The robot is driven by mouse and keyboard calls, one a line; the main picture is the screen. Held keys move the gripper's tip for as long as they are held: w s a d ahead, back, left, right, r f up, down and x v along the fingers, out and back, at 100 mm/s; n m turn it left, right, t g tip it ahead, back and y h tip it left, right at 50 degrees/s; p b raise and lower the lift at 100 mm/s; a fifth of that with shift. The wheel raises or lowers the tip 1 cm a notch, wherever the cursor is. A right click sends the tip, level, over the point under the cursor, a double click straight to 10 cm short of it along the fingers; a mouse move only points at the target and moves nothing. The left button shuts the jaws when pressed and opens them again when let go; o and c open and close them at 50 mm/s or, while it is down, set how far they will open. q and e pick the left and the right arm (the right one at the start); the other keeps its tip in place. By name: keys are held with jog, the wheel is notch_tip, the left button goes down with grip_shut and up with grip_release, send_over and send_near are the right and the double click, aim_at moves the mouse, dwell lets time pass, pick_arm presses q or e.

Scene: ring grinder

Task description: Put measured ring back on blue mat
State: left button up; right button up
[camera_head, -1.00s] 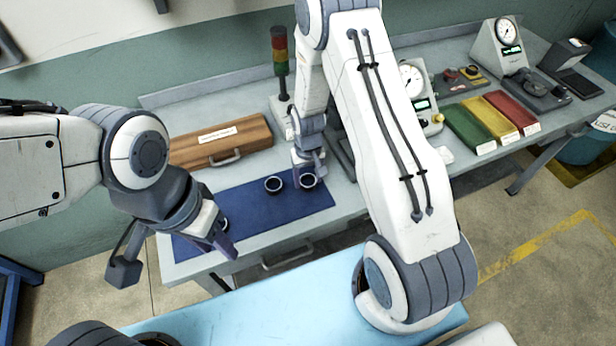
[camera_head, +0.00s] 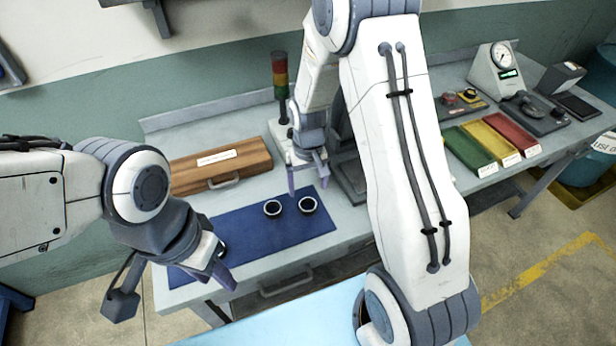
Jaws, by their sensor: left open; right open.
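The blue mat (camera_head: 254,237) lies on the workbench. Two dark rings with pale rims, a left ring (camera_head: 272,208) and a right ring (camera_head: 308,205), sit side by side on it. A third ring (camera_head: 221,249) shows in part at the mat's left, beside my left gripper. My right gripper (camera_head: 307,180) is open and empty, above the mat's back edge, behind and apart from the two rings. My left gripper (camera_head: 222,277) is open near the mat's front left corner; its arm hides part of the mat.
A wooden case (camera_head: 218,166) and a signal tower (camera_head: 281,88) stand behind the mat. Green (camera_head: 468,150), yellow (camera_head: 492,138) and red (camera_head: 514,128) trays lie at the right, with a dial gauge (camera_head: 497,66) behind them. My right arm hides the bench's middle.

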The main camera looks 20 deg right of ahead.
jog(key=s+a+r+n, duration=0.3)
jog(key=s+a+r, duration=0.4)
jog(key=a+r, duration=0.3)
pick_arm(q)
jog(key=shift+f+b, duration=0.3)
jog(key=shift+f, duration=0.15)
pick_arm(e)
jog(key=s+a+r+n, duration=0.2)
jog(key=s+r, duration=0.1)
jog(key=s, duration=0.5)
jog(key=s+a+r+n+y, duration=0.1)
jog(key=s+a+r+n, duration=0.1)
jog(key=s, duration=0.7)
jog(key=shift+r+n, duration=0.45)
jog(key=shift+n, duration=0.05)
